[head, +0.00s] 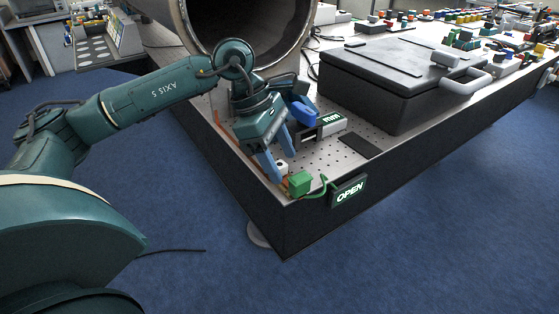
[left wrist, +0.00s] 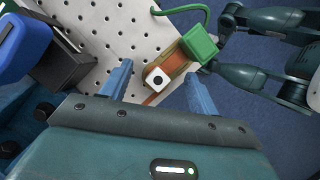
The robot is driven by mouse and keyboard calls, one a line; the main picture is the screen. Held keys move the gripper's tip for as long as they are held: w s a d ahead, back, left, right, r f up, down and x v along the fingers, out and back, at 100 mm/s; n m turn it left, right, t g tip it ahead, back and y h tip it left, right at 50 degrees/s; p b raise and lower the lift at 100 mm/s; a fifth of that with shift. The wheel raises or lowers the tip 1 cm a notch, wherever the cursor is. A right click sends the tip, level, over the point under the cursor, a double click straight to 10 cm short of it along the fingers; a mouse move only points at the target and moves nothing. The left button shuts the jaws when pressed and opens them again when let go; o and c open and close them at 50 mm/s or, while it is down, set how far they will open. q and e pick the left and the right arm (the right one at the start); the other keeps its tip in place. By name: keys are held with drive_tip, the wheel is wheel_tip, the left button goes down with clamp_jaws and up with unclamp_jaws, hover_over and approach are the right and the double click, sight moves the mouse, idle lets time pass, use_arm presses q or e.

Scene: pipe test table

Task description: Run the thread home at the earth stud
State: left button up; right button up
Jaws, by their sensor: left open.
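My left gripper (head: 284,167) is open at the near corner of the perforated table. In the left wrist view its two blue fingers (left wrist: 158,70) stand on either side of a small white block with a dark round centre (left wrist: 157,80), with visible gaps. I take this for the earth stud piece; its thread is too small to make out. The white block also shows in the head view (head: 282,167). It sits over a copper-coloured strip (left wrist: 176,66). A green block (left wrist: 199,44) with a green cable is at the strip's end. My right gripper is not recognisable.
An OPEN sign (head: 348,190) hangs at the table edge beside the green block (head: 300,184). A blue-topped device (head: 303,112) stands close behind the gripper. A large pipe (head: 250,62) and a dark case (head: 400,82) stand farther back. Perforated tabletop (head: 335,152) lies free between.

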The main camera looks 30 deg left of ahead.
use_arm(q)
drive_tip(key=shift+n, duration=0.3)
drive_tip(key=shift+f+n+t+b, duration=0.1)
drive_tip(key=shift+n+t+b, duration=0.3)
drive_tip(key=shift+n, duration=0.2)
drive_tip(key=n+t+y+b, duration=0.1)
drive_tip(key=n, duration=0.2)
drive_tip(key=shift+n, duration=0.4)
drive_tip(key=shift+n+t+y, duration=0.3)
drive_tip(key=shift+n, duration=0.4)
drive_tip(key=shift+d+n+y+b, duration=0.1)
drive_tip(key=shift+n+y+b, duration=0.35)
drive_tip(key=shift+n, duration=0.65)
drive_tip(key=n+t+y, duration=0.1)
drive_tip(key=n, duration=0.3)
